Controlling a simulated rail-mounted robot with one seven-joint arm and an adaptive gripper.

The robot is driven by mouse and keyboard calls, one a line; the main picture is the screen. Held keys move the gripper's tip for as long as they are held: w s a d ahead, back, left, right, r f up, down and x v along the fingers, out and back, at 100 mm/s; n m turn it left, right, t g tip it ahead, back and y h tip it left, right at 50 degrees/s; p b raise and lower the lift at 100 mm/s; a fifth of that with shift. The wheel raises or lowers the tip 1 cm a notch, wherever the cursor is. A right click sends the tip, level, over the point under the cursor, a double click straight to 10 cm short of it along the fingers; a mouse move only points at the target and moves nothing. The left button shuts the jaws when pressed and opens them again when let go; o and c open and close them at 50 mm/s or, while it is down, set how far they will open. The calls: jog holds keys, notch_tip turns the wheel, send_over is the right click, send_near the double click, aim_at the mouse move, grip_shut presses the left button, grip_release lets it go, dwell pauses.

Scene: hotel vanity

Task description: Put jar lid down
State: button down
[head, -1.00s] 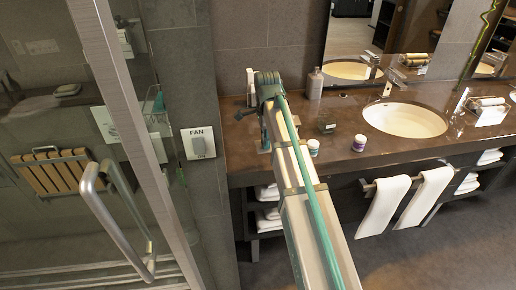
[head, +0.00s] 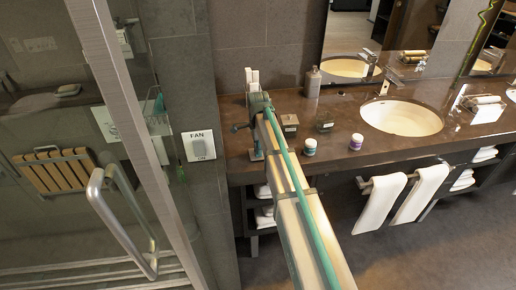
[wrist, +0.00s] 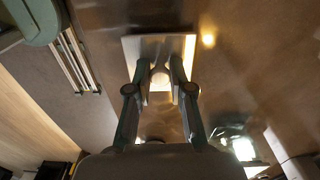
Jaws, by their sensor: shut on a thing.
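The jar lid (wrist: 160,46) shows in the wrist view as a pale square plate with a round knob in its middle. My gripper (wrist: 160,76) is shut on that knob, one finger on each side. In the head view my gripper (head: 257,151) is low over the left end of the counter, largely hidden by my arm. I cannot tell whether the lid touches the counter. A square dark glass jar (head: 289,125) stands on the counter to the right of my gripper, and a similar jar (head: 325,126) stands farther right.
Two small white-capped jars (head: 310,147) (head: 356,142) stand nearer the counter's front edge. A bottle (head: 313,83) and upright white items (head: 252,78) stand at the back. The sink (head: 402,117) lies to the right. A wall and glass door (head: 130,120) are on the left.

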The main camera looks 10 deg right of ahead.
jog(key=c, duration=1)
grip_release()
jog(key=shift+f, duration=0.1)
jog(key=shift+c, duration=0.2)
notch_tip(320, 180, up, 12)
jog(key=b, duration=0.2)
jog(key=shift+r+b, duration=0.2)
jog(key=shift+b, duration=0.1)
